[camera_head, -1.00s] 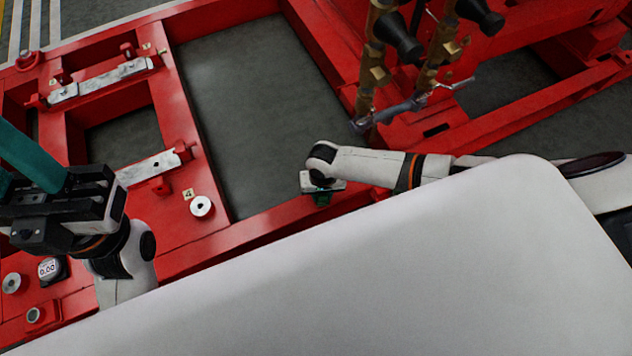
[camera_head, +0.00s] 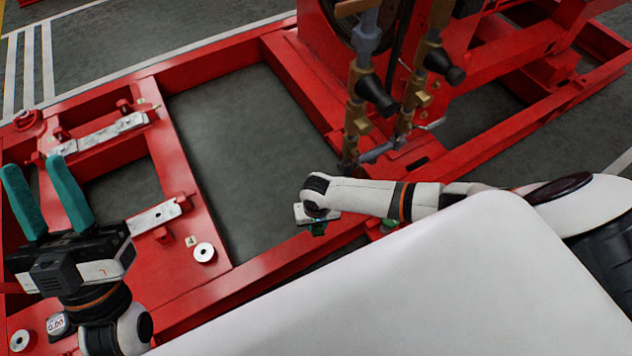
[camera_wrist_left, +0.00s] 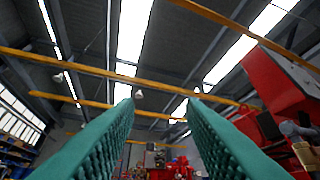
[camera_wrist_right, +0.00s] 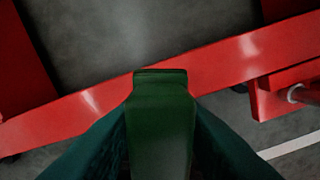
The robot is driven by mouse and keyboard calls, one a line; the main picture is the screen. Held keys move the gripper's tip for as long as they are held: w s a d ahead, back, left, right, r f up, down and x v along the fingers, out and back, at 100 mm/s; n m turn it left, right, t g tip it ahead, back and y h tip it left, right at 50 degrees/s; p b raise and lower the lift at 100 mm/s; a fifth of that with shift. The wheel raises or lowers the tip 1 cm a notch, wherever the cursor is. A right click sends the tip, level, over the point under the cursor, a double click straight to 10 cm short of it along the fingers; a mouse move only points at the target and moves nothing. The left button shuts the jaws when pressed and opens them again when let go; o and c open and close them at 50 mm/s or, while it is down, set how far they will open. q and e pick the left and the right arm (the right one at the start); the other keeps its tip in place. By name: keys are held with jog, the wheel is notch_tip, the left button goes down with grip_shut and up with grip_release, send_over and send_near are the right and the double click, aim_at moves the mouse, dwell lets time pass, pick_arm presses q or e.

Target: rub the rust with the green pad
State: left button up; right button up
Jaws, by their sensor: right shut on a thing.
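The green pad (camera_wrist_right: 160,115) is clamped between the teal fingers of my right gripper (camera_wrist_right: 160,130) in the right wrist view. A red frame beam passes behind the pad in that view; I cannot tell whether they touch. In the head view my right gripper (camera_head: 317,228) is mostly hidden by its own wrist, over the inner edge of the front red beam. My left gripper (camera_head: 34,166) is open and empty at the left, its teal fingers pointing up; both fingers (camera_wrist_left: 160,105) stand apart in the left wrist view. I can make out no rust patch.
The red base frame (camera_head: 215,280) has a wide opening over grey floor. Brass pipes with black handles (camera_head: 375,95) rise right of the opening. Metal strips (camera_head: 155,217), a round silver disc (camera_head: 204,252) and a small gauge (camera_head: 58,324) sit at left. Something small and green (camera_head: 388,225) shows behind my right arm.

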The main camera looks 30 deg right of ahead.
jog(key=shift+r+p, duration=0.55)
pick_arm(q)
jog(key=w+f+g+y, duration=0.1)
jog(key=w+f+g, duration=0.4)
jog(key=shift+a+f+y+p, duration=0.2)
jog(key=shift+f+y+p, duration=0.15)
jog(key=shift+y+p, duration=0.1)
pick_arm(e)
jog(key=shift+r, duration=0.35)
